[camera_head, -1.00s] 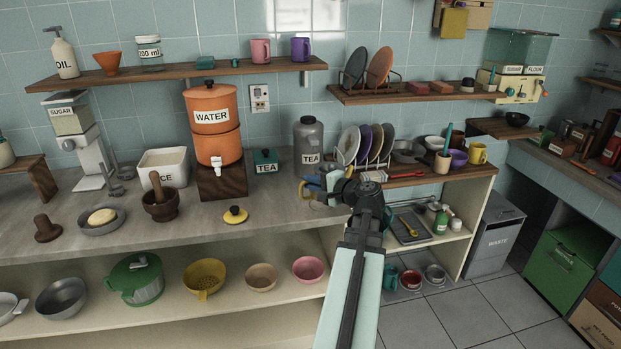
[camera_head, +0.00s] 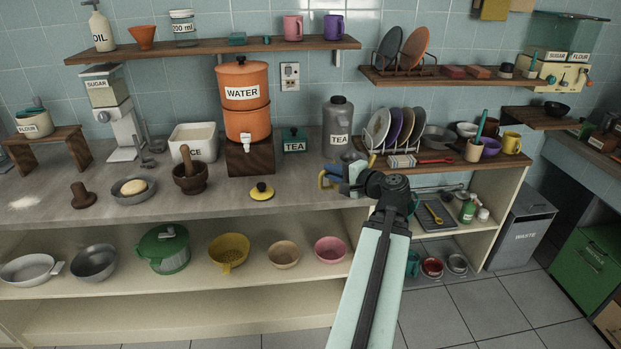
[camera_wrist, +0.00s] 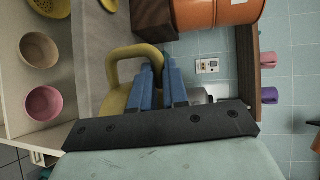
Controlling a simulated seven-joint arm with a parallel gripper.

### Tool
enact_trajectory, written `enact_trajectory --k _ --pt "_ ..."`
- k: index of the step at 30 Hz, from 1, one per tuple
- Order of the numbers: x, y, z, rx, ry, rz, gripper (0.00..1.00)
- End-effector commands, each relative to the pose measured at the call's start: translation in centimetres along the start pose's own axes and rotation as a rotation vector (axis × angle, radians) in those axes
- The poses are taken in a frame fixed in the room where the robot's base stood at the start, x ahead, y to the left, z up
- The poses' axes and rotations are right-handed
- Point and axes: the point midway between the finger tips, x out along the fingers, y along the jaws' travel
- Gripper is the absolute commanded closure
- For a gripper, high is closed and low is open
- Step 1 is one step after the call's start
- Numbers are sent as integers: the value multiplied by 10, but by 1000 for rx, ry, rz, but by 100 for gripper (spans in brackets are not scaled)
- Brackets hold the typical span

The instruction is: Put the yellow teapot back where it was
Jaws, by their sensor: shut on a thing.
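The yellow teapot (camera_wrist: 112,104) is in my gripper, its curved yellow handle (camera_wrist: 125,58) arching beside the fingers in the wrist view. My gripper (camera_wrist: 161,80) has two blue fingers, shut on the teapot. In the head view my gripper (camera_head: 340,178) is over the front of the counter, right of the middle, and only a little yellow of the teapot (camera_head: 323,180) shows. The wrist hides most of its body. A yellow lid with a dark knob (camera_head: 262,192) lies on the counter left of my gripper.
The orange water dispenser (camera_head: 247,108) on its dark block, the green tea box (camera_head: 294,141) and the grey tea canister (camera_head: 338,127) stand behind. The mortar (camera_head: 190,178) is further left. Plates in a rack (camera_head: 391,132) are to the right. Counter around the lid is clear.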

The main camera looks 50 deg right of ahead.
Motion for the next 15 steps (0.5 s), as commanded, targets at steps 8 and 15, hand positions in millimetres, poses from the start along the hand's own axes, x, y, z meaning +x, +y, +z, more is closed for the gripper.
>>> enact_trajectory --k 8,15 --pt "55 -16 46 -26 -119 4 100" --pt "104 -30 74 -43 -208 8 100"
